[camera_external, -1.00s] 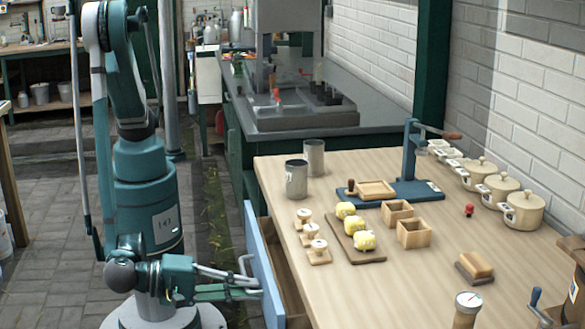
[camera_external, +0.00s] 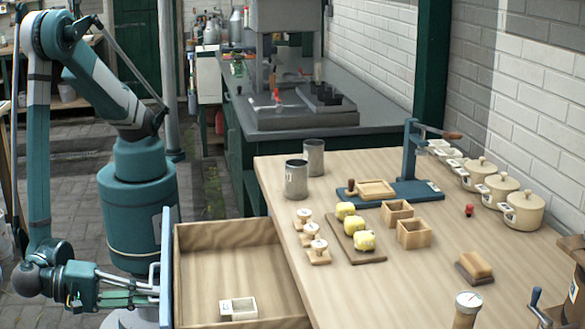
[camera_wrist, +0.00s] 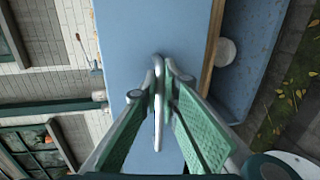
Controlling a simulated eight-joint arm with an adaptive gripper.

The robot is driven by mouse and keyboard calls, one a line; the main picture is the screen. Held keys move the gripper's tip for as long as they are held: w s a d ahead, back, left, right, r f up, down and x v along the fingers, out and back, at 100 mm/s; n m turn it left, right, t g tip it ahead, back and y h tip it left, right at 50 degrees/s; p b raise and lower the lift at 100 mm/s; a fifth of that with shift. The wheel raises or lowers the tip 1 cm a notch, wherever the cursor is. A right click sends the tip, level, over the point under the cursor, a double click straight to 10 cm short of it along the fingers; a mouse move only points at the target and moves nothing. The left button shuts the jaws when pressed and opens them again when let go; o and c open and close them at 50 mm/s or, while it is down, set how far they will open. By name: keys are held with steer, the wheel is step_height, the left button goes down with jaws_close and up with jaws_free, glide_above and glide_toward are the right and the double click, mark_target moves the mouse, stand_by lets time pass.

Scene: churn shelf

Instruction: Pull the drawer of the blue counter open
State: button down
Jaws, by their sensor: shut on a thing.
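The drawer (camera_external: 230,262) of the counter stands well out to the left of the wooden worktop, its inside in plain sight. Its blue front (camera_external: 167,270) has a pale bar handle (camera_external: 152,283). My gripper (camera_external: 150,295) is at the handle on the outer side of the front. In the wrist view my gripper (camera_wrist: 158,95) has its green fingers closed around the handle, with the blue front (camera_wrist: 135,35) behind. A small white divided box (camera_external: 238,308) lies in the drawer.
The worktop (camera_external: 370,290) holds yellow blocks on a board (camera_external: 355,235), wooden boxes (camera_external: 413,232), metal cups (camera_external: 296,180), lidded pots (camera_external: 524,210) and a blue press (camera_external: 410,185). A grey counter (camera_external: 300,115) stands behind. Paved floor lies at the left.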

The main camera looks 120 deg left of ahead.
steer(key=shift+f+v, duration=0.2)
steer(key=shift+v, duration=0.75)
steer(key=c, duration=2.9)
jaws_free()
steer(key=shift+o, duration=0.2)
steer(key=shift+s+d, duration=0.1)
steer(key=shift+d, duration=0.05)
steer(key=v, duration=0.7)
steer(key=shift+r, duration=0.1)
